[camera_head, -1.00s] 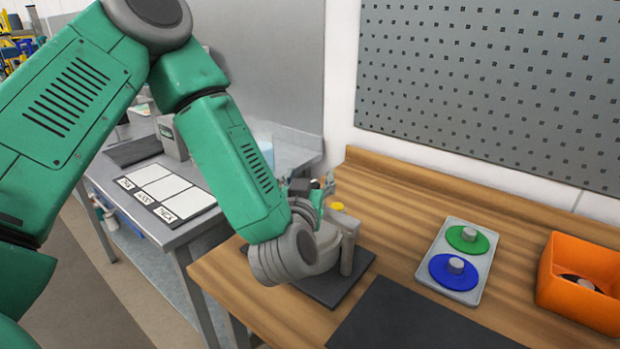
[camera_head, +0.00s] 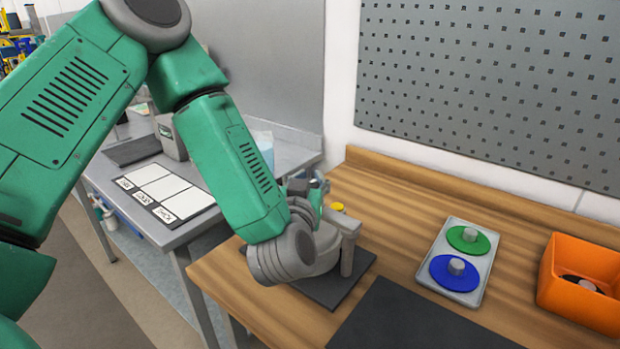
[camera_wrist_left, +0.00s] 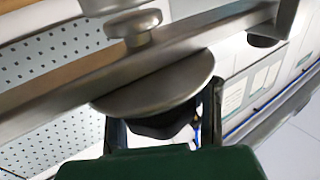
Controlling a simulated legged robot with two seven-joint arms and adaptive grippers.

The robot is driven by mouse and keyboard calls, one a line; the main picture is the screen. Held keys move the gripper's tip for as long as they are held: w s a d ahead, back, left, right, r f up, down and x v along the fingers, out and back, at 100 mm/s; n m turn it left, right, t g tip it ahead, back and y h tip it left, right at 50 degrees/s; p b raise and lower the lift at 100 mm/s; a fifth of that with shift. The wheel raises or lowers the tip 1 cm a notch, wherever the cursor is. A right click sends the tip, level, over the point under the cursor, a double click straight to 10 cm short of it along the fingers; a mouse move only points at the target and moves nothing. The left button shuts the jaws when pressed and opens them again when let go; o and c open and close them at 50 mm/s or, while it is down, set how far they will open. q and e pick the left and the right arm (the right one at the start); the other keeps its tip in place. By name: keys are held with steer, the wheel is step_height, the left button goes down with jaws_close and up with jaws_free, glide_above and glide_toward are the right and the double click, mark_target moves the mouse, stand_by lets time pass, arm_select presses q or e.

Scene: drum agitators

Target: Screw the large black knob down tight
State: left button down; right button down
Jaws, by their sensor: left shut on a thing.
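The large black knob (camera_wrist_left: 165,124) shows in the left wrist view, right against a round grey metal disc (camera_wrist_left: 160,88). My left gripper (camera_wrist_left: 164,112) has one finger on each side of the knob and is shut on it; the dark green palm hides part of it. In the head view my left gripper (camera_head: 313,192) is at the grey device (camera_head: 347,245), mostly behind my own wrist, and the knob is hidden there. I cannot tell how tight the knob sits. My right gripper is in neither view.
The device stands on a dark plate (camera_head: 345,290) on the wooden bench (camera_head: 400,215). A grey tray (camera_head: 464,297) with green and blue discs and an orange bin (camera_head: 575,305) are to the right. A black mat (camera_head: 410,325) lies in front. A metal table (camera_head: 190,228) is left.

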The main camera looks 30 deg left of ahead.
arm_select(q)
steer(key=shift+s+d+f+m+t+h, duration=0.1)
steer(key=shift+d+f+m+t+h, duration=0.1)
steer(key=shift+m+h, duration=0.45)
steer(key=shift+d+f+m+t+h, duration=0.1)
steer(key=shift+m+t+h, duration=0.1)
steer(key=shift+m+h, duration=0.45)
steer(key=shift+h+p, duration=0.3)
steer(key=shift+h, duration=0.7)
steer(key=shift+d+m+h, duration=0.25)
steer(key=shift+m+h, duration=0.8)
steer(key=shift+h, duration=0.4)
steer(key=shift+d+m+h, duration=0.25)
steer(key=shift+m+h, duration=0.8)
steer(key=shift+h, duration=0.4)
steer(key=shift+s+d+m+g+h+p, duration=0.15)
steer(key=shift+m+g+h, duration=0.2)
steer(key=shift+m+h, duration=0.55)
steer(key=shift+w+d+m+g+h+p, duration=0.15)
steer(key=shift+m+g+h, duration=0.35)
steer(key=shift+h, duration=0.75)
steer(key=shift+s+d+m+g+h+p, duration=0.15)
steer(key=shift+d+m+g+h, duration=0.1)
steer(key=shift+m+h, duration=0.7)
steer(key=shift+d+r+m+g+h, duration=0.1)
steer(key=shift+m+g+h, duration=0.4)
steer(key=shift+h, duration=0.4)
steer(key=shift+r, duration=0.1)
